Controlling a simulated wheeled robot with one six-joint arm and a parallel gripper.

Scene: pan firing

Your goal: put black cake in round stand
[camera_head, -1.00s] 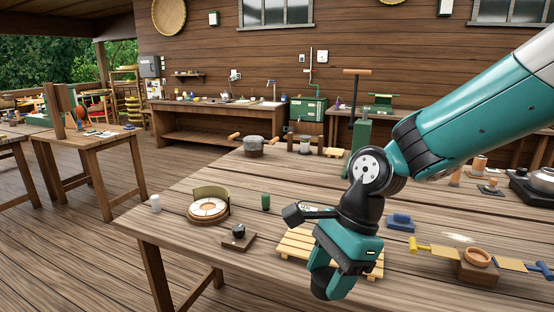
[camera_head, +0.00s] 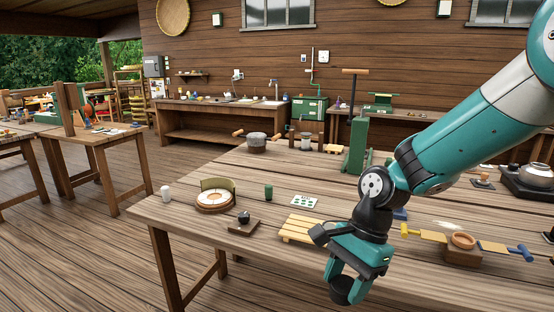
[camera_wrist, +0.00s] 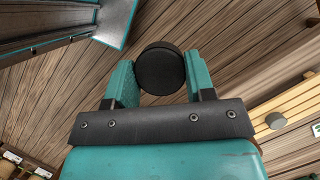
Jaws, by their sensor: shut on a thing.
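The black cake is a dark, short round piece. My gripper (camera_head: 347,284) is shut on it, and the black cake (camera_head: 340,291) shows at the lower end of the fingers, near the table's front edge. In the wrist view the cake (camera_wrist: 160,69) sits between the two teal fingers. A round stand (camera_head: 214,206) with a pale top and a curved green wall at its back is on the left part of the table, well apart from my gripper. No cake shows on it.
A slatted wooden rack (camera_head: 294,231) lies left of my gripper. A black knob on a wooden base (camera_head: 240,226), a dark green cylinder (camera_head: 268,192) and a white cylinder (camera_head: 165,193) stand near the round stand. A clay ring on a wooden block (camera_head: 462,241) is at right.

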